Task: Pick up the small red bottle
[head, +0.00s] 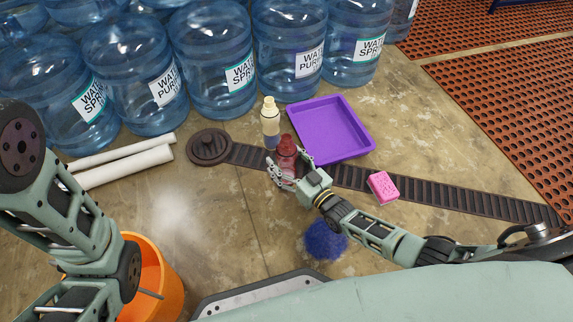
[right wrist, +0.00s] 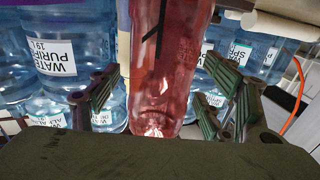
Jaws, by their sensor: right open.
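The small red bottle (head: 286,155) stands by the dark belt strip in the head view, with my right gripper (head: 278,177) right at it. In the right wrist view the red bottle (right wrist: 170,65) fills the middle, upright between the two open fingers (right wrist: 165,105) of my right gripper. A gap shows on both sides, so the fingers do not appear closed on it. The bottle's lower part is hidden by the gripper in the head view. My left arm shows at the left of the head view, but its gripper is out of view.
A cream-capped bottle (head: 270,118) stands just behind the red one. A purple tray (head: 368,146) lies to the right, with a pink sponge (head: 382,187) near it. Large blue water jugs (head: 212,60) line the back. A blue fuzzy ball (head: 325,240) and orange bucket (head: 165,285) are nearer.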

